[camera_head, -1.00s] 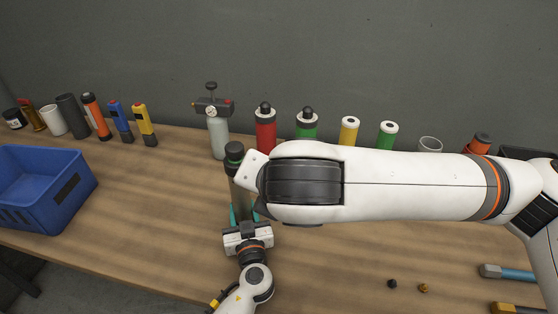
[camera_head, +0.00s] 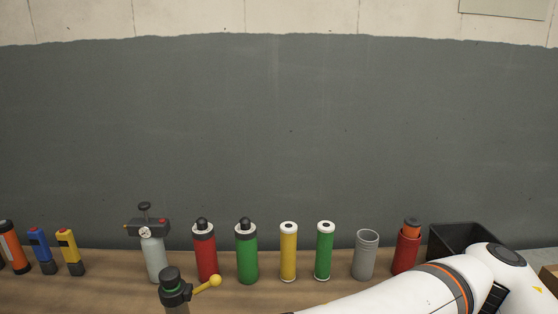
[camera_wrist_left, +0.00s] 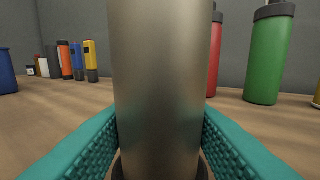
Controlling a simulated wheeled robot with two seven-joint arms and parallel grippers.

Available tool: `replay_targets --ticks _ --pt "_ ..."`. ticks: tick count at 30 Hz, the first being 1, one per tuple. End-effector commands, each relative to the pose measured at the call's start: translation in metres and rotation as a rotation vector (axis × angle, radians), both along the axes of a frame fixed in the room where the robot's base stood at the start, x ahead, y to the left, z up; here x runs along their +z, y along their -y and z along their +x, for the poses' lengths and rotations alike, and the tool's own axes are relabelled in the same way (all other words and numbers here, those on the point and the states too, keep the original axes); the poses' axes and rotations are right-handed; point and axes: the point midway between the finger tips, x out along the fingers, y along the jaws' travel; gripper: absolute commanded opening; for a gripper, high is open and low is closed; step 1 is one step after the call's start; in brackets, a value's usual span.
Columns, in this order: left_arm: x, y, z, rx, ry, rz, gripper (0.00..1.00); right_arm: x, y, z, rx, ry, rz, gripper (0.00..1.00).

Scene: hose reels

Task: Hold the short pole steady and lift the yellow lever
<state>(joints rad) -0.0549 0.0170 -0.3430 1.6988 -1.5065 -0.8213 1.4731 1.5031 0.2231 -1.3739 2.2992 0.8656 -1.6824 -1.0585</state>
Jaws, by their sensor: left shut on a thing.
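The short pole (camera_head: 177,309) shows only its top at the bottom edge of the head view, with a black cap and collar. The yellow lever (camera_head: 207,284) sticks out from the collar to the right, tilted slightly up, with a ball at its end. In the left wrist view the pole (camera_wrist_left: 160,80) is a grey-brown metal cylinder, upright. My left gripper (camera_wrist_left: 160,140) is shut on it, with teal fingers on both sides. My right gripper is out of view; only my right arm shows at the lower right of the head view.
A row stands behind the pole: a grey bottle with gauge (camera_head: 154,258), red (camera_head: 205,257) and green (camera_head: 246,260) bottles, yellow (camera_head: 288,255) and green (camera_head: 324,254) tubes, a grey cup (camera_head: 364,258), a red container (camera_head: 404,252) and a black bin (camera_head: 465,240).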

Motion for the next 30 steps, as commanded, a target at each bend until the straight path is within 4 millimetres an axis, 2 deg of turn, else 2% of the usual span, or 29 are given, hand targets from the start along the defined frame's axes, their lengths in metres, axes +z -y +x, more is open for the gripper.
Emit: replay_targets --ticks 4,5,9,20,23,30 --pt "0.000 0.000 0.000 0.000 0.000 0.001 0.06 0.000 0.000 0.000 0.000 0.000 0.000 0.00" --pt "0.000 0.000 0.000 0.000 0.000 0.001 0.42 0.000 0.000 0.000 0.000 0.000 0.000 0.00" --pt "0.000 0.000 0.000 0.000 0.000 0.000 0.65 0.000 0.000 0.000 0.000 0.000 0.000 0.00" --pt "-0.001 0.002 -0.004 -0.001 -0.001 0.000 0.66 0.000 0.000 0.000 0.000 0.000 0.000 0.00" --pt "-0.001 0.008 -0.015 -0.002 -0.002 -0.001 0.66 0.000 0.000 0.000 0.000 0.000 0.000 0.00" --pt "-0.001 0.031 -0.060 -0.001 -0.004 -0.002 0.66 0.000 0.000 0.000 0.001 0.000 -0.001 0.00"
